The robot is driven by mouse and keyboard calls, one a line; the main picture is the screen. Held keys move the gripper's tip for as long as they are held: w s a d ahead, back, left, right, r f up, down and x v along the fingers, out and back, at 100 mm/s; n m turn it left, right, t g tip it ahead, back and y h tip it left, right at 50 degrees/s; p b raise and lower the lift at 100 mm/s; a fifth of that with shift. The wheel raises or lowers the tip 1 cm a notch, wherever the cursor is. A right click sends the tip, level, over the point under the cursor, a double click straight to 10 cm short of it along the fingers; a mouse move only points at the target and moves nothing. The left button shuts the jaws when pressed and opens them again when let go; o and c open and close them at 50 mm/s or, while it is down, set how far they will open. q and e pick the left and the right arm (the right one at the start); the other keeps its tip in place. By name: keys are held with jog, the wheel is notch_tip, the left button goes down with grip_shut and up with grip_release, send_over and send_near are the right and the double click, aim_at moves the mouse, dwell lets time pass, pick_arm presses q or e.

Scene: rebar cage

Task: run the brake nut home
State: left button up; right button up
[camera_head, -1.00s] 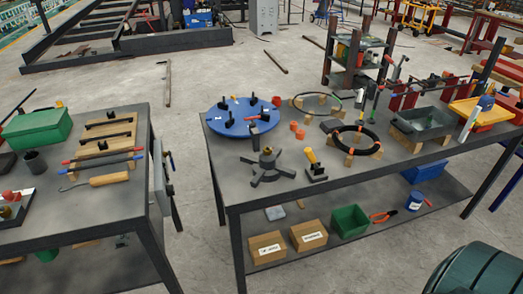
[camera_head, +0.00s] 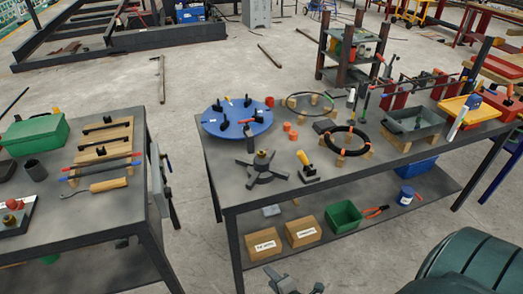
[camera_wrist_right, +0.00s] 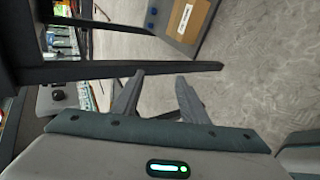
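A dark four-legged spider base (camera_head: 268,177) stands on the right-hand bench near its left end. A small brassy piece (camera_head: 262,154) sits on top of its hub; I cannot tell for sure that it is the brake nut. A dark upright post (camera_head: 250,140) shows just behind the hub. My right gripper (camera_head: 297,284) is at the bottom edge of the head view, in front of the bench and well away from the spider base. The right wrist view shows its fingers (camera_wrist_right: 157,92) apart with nothing between them. My left gripper is not in view.
A blue disc (camera_head: 223,125) with black clamps lies behind the spider base. A yellow-handled tool (camera_head: 306,164) and a black ring (camera_head: 346,141) lie to its right. Cardboard boxes (camera_head: 263,245) and a green bin (camera_head: 343,215) are on the lower shelf. Another bench (camera_head: 110,205) stands left across a gap.

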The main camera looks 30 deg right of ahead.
aim_at(263, 154)
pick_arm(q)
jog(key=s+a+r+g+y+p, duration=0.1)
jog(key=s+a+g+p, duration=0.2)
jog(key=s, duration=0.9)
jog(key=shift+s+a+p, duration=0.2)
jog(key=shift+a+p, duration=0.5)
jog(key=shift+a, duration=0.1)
pick_arm(e)
jog(key=w+d+r+n+t+h, duration=0.1)
jog(key=r+n, duration=0.4)
jog(key=r, duration=0.6)
jog(key=w+d+r+n+t+h, duration=0.1)
jog(key=w+d+r+n+t, duration=0.2)
jog(key=r, duration=0.9)
jog(key=w+d+r+n+t+h, duration=0.1)
jog(key=w+d+r+n+t, duration=0.1)
jog(key=r+n, duration=0.6)
notch_tip(263, 154, up, 4)
jog(key=shift+w+d+f, duration=0.15)
jog(key=shift+w+d, duration=0.6)
jog(key=shift+d, duration=0.25)
jog(key=shift+w, duration=0.1)
